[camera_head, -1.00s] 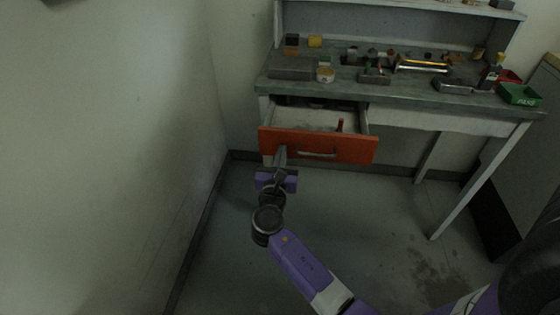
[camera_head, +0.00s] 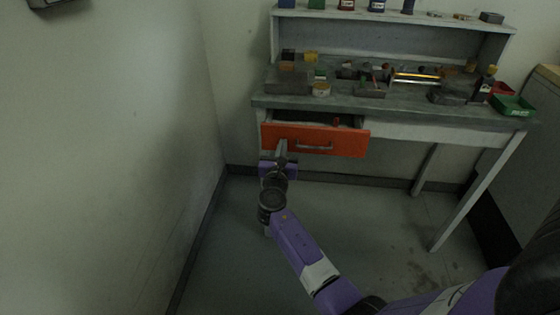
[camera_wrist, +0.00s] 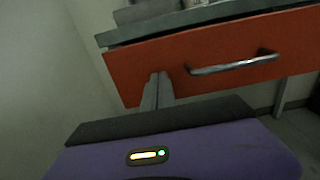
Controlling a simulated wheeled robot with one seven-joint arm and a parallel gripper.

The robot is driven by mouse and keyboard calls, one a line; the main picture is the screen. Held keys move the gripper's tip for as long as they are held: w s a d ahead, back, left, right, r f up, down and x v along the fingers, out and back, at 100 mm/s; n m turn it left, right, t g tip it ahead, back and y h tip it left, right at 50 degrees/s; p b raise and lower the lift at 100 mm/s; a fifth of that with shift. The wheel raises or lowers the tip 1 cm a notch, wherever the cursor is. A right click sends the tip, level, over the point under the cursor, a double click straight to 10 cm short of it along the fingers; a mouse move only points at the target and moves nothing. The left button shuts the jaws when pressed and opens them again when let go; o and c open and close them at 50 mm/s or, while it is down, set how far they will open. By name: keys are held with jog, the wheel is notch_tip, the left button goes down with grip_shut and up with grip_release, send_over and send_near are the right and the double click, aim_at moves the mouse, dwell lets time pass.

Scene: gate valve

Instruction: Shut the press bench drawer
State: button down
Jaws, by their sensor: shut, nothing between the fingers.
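The press bench drawer has an orange front (camera_head: 345,142) with a grey bar handle (camera_head: 314,147). It stands a little way out from under the bench top, with a narrow strip of its inside showing. My gripper (camera_head: 281,147) is shut and empty, its fingertips at the left part of the drawer front, left of the handle. In the wrist view the shut fingers (camera_wrist: 157,82) point at the orange front (camera_wrist: 200,50), at its lower left, with the handle (camera_wrist: 235,64) to the right. The fingertips look to be at or touching the front.
The grey bench (camera_head: 400,113) carries tools, small boxes and a green tray (camera_head: 513,106) at right. A bare wall (camera_head: 120,150) stands close on the left. A bench leg (camera_head: 478,190) stands at right. The floor before the bench is clear.

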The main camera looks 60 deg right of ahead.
jog(key=b+x, duration=0.3)
jog(key=x, duration=0.9)
jog(key=shift+f+b, duration=0.1)
jog(key=shift+b, duration=0.2)
jog(key=shift+d, duration=0.3)
jog(key=shift+w+d+r, duration=0.15)
jog(key=shift+d+r, duration=0.05)
jog(key=shift+r, duration=0.05)
